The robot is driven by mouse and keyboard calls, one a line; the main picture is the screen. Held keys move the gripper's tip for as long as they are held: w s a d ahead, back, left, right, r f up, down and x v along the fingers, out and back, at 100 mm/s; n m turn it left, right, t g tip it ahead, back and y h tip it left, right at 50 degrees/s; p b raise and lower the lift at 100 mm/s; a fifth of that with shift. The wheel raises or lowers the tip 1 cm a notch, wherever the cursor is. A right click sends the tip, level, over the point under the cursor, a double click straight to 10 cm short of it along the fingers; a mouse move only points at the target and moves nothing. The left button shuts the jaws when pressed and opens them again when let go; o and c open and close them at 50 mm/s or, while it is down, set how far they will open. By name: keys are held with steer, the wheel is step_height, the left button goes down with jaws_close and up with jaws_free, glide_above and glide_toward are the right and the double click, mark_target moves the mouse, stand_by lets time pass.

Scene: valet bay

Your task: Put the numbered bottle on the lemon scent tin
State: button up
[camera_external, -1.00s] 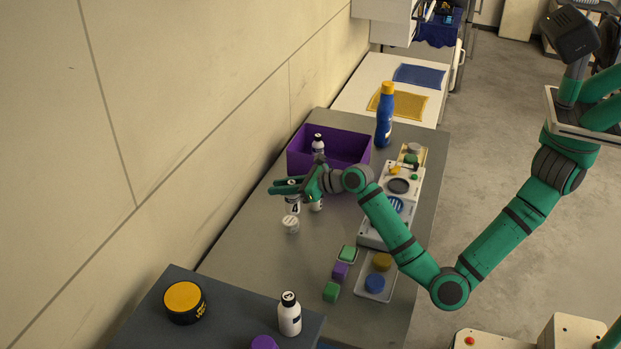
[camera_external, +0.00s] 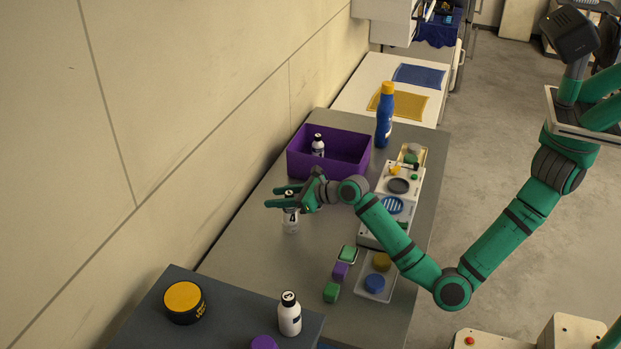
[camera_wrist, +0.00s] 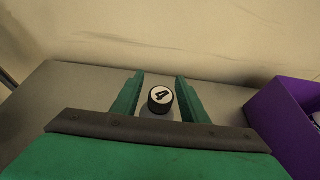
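The numbered bottle (camera_external: 291,213) is white with a dark cap and a 4 on it. It stands upright, and its base appears to sit on the low pale tin seen earlier, though the join is hard to make out. In the wrist view the bottle's cap (camera_wrist: 160,98) carries a 4 and lies between the fingers, with a gap on each side. My gripper (camera_external: 282,196) is open around the top of the bottle; it also shows in the wrist view (camera_wrist: 157,97). I cannot read the tin's label.
A purple bin (camera_external: 345,150) with another bottle (camera_external: 318,145) stands behind my gripper. A blue bottle (camera_external: 384,118) is farther back. Small blocks (camera_external: 340,271) lie toward the front. A yellow-lidded black tin (camera_external: 185,302) and a white bottle (camera_external: 289,315) stand on the near surface.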

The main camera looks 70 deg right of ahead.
steer(key=shift+r, duration=0.1)
steer(key=v, duration=1.2)
steer(key=shift+d, duration=0.1)
